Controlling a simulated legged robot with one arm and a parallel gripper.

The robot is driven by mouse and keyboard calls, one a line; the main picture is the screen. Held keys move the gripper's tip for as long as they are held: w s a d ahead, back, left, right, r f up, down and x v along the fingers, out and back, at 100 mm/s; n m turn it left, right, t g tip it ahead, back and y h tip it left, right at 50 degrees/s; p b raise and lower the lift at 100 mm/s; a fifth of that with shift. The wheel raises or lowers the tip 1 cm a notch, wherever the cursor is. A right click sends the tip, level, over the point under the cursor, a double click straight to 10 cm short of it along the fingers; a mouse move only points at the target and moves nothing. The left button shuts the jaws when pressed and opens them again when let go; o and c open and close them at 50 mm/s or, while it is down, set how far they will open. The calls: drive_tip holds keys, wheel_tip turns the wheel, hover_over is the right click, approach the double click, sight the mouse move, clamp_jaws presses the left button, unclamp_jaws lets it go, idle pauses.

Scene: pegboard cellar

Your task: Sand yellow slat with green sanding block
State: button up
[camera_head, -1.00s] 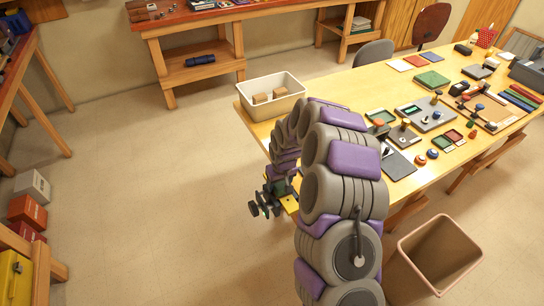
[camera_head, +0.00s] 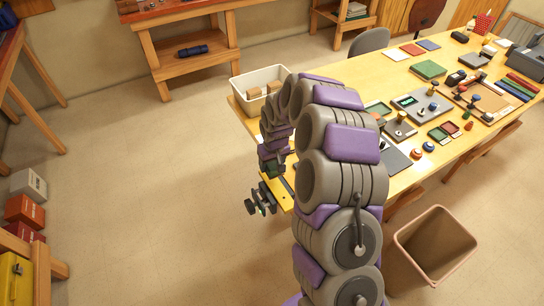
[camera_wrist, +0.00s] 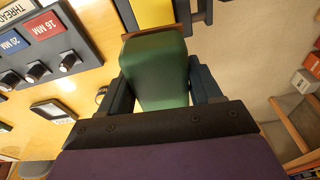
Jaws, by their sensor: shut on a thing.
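In the wrist view my gripper (camera_wrist: 162,84) is shut on the green sanding block (camera_wrist: 154,68), one dark finger along each side. A thin brown layer edges the block's far end. The yellow slat (camera_wrist: 152,13) shows just beyond that end, partly hidden by the block. I cannot tell whether block and slat touch. A dark clamp (camera_wrist: 199,10) is beside the slat. In the head view my gripper (camera_head: 271,167) is at the table's near left corner, mostly hidden by my arm, above the slat (camera_head: 279,193) and clamp (camera_head: 261,200).
A panel with knobs and size labels (camera_wrist: 45,42) and a small gauge (camera_wrist: 53,112) are left of my gripper in the wrist view. A cream bin (camera_head: 240,97) with brown blocks stands on the table (camera_head: 398,86) behind my arm. A waste bin (camera_head: 434,246) stands at right. Open floor lies left.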

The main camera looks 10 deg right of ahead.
drive_tip(key=shift+a+r, duration=0.15)
drive_tip(key=shift+r, duration=0.7)
drive_tip(key=shift+a+r, duration=0.25)
drive_tip(key=shift+d, duration=0.2)
